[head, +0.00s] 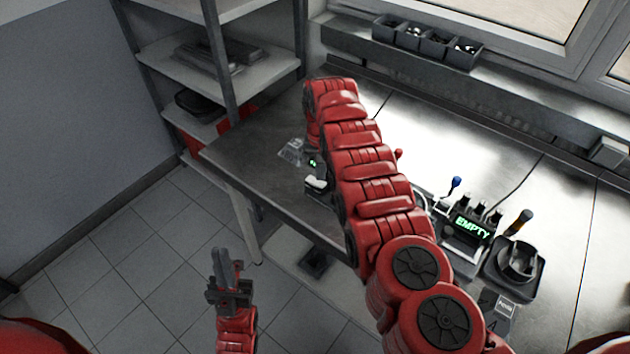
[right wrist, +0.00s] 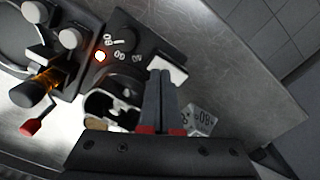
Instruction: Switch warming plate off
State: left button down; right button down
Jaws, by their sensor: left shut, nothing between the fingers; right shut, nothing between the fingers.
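The warming plate's black control panel (right wrist: 133,35) shows in the right wrist view, with a dial, printed numbers and a glowing orange-red lamp (right wrist: 100,57). A white switch-like block (right wrist: 168,70) sits at the panel's edge. My right gripper (right wrist: 161,78) is shut and empty, its fingertips right at this block; I cannot tell whether they touch it. In the head view my right arm covers much of this area and hides the right gripper. My left gripper (head: 228,262) is shut and empty, above the floor left of the bench.
An amber piece with a black end (right wrist: 40,84) and a red-tipped lever (right wrist: 32,125) lie close by the panel. A printed label (right wrist: 200,118) is beside the fingers. The metal bench (head: 250,140) holds a device displaying "EMPTY" (head: 472,228). Shelves (head: 190,75) stand behind left.

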aim_at(320, 183)
jog(key=shift+f+b, duration=0.85)
jog(key=shift+f, duration=0.2)
jog(key=shift+r, duration=0.1)
dwell(0.3)
notch_tip(320, 183, up, 5)
jog(key=p, duration=0.4)
jog(key=shift+r+p, duration=0.9)
jog(key=shift+r, duration=0.05)
